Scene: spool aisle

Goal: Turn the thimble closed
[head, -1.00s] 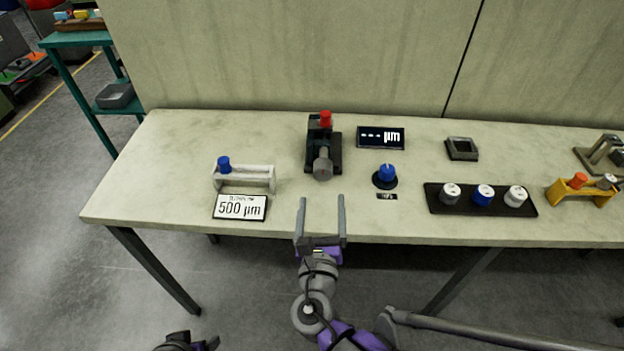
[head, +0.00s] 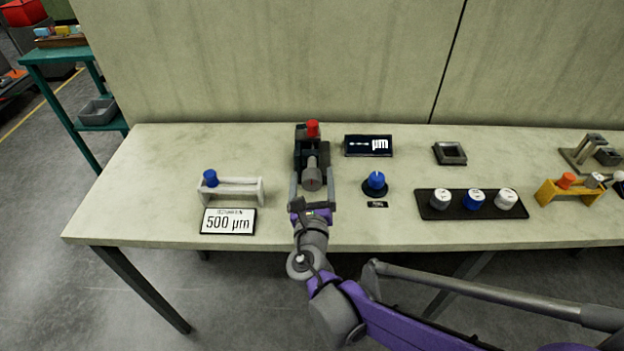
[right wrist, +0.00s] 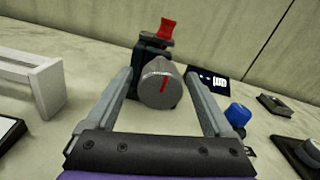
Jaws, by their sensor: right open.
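The thimble (head: 312,180) is a grey ribbed cylinder at the front of a dark micrometer stand (head: 322,158) with a red knob (head: 313,128) on top. In the right wrist view the thimble (right wrist: 158,86) faces me, with a red mark on its round end. My right gripper (head: 313,190) is open, its fingers pointing at the thimble. In the right wrist view the two fingers (right wrist: 160,105) lie to the left and right of the thimble, with gaps visible on both sides. My left gripper does not show in the current head view.
A display reading "--- µm" (head: 368,146) stands behind right. A blue knob (head: 375,181) is to the right. A black tray (head: 434,211) holds three cylinders further right.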

